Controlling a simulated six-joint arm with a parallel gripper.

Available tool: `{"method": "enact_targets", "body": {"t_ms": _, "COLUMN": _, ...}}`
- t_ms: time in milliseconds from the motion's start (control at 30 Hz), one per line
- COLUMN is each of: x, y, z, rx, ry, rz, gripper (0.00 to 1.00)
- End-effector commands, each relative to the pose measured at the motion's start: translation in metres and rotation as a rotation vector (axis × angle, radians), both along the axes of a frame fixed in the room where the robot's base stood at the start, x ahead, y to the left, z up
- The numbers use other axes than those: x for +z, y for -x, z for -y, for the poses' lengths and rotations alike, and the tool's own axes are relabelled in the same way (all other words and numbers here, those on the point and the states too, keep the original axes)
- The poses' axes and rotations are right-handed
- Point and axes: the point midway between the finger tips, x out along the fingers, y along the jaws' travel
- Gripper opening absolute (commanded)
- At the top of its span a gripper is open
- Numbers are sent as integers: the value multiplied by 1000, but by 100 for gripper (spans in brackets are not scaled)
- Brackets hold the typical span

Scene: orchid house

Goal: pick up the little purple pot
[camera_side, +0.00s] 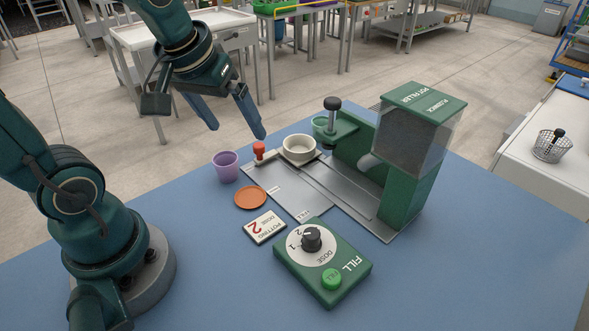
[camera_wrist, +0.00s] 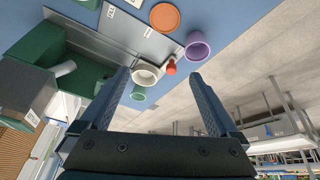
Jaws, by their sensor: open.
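The little purple pot (camera_side: 226,167) stands upright on the blue table, left of the pot filler and beside the orange saucer (camera_side: 250,197). In the wrist view the purple pot (camera_wrist: 198,46) is at the upper right, beyond the right finger and outside the gap between the fingers. My gripper (camera_side: 233,134) is open and empty, above the table near the pots and apart from the purple pot. It also shows in the wrist view (camera_wrist: 160,88), with both fingers spread wide.
A green pot filler (camera_side: 404,165) stands on a metal plate. By it are a cream pot (camera_side: 299,151), a red-knobbed part (camera_side: 259,151) and a green pot (camera_side: 320,126). In front are a dose card (camera_side: 266,227) and a green control box (camera_side: 322,262).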

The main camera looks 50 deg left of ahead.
Motion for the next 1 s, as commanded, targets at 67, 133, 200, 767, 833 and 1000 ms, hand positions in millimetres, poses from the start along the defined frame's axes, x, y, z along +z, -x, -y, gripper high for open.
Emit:
{"method": "enact_targets", "body": {"t_ms": 67, "x": -15, "y": -10, "z": -21, "rx": 98, "ry": 19, "rz": -56, "gripper": 97}}
{"method": "enact_targets", "body": {"t_ms": 133, "x": -28, "y": -15, "z": -37, "rx": 168, "ry": 36, "rz": -98, "gripper": 97}}
{"method": "enact_targets", "body": {"t_ms": 200, "x": -41, "y": -16, "z": -50, "rx": 224, "ry": 51, "rz": -139, "gripper": 97}}
{"method": "enact_targets", "body": {"t_ms": 767, "x": -103, "y": -9, "z": -78, "rx": 325, "ry": 93, "rz": -246, "gripper": 97}}
{"method": "enact_targets", "body": {"t_ms": 833, "x": -110, "y": -10, "z": -79, "rx": 325, "ry": 92, "rz": -245, "gripper": 97}}
{"method": "enact_targets", "body": {"t_ms": 1000, "x": -120, "y": -12, "z": -80, "rx": 324, "ry": 92, "rz": -242, "gripper": 97}}
